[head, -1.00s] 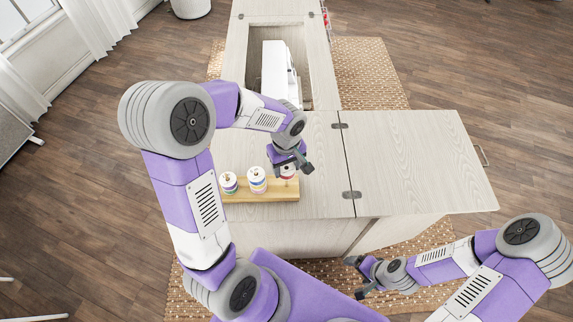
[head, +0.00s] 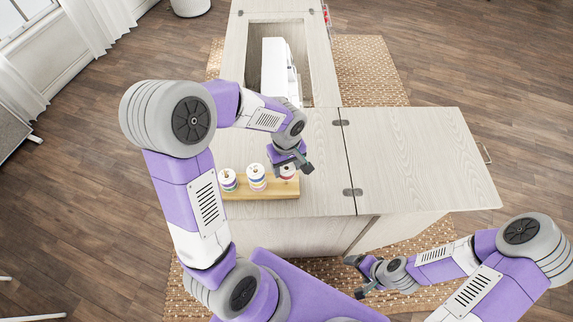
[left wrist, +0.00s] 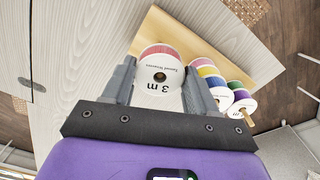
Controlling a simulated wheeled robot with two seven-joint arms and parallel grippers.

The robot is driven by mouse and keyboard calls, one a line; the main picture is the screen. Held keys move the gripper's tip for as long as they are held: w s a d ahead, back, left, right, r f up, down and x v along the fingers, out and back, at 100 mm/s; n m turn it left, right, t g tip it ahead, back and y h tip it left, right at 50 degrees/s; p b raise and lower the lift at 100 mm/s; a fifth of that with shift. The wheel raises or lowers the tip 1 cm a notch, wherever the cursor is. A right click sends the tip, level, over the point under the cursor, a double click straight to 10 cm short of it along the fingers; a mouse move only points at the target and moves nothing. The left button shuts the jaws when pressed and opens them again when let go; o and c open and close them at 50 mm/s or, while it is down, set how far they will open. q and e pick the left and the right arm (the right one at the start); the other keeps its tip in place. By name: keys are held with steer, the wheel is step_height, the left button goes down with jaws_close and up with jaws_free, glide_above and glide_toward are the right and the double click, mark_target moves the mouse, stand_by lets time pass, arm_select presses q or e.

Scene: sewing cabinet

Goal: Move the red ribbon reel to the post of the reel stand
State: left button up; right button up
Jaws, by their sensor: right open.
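The red ribbon reel (left wrist: 159,55) has a white face marked "3 m" and sits between the fingers of my left gripper (left wrist: 160,85). The fingers lie close against both sides of it, with no clear gap. In the head view my left gripper (head: 290,170) is over the right end of the wooden reel stand (head: 262,195), with the reel (head: 287,173) partly hidden under it. The stand also shows in the left wrist view (left wrist: 150,30). The post under the reel is hidden. My right gripper (head: 355,277) is open and empty, low in front of the cabinet.
Two stacks of coloured reels stand on the stand, one at its left end (head: 228,180) and one in the middle (head: 257,177), close beside my left gripper. A white sewing machine (head: 275,70) sits in the cabinet recess behind. The cabinet's right leaf (head: 420,160) is clear.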

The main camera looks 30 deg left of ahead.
arm_select(q)
steer(key=o, duration=0.4)
steer(key=shift+o, duration=0.2)
step_height(320, 180, up, 8)
steer(key=shift+f+p, duration=0.2)
steer(key=shift+p, duration=0.85)
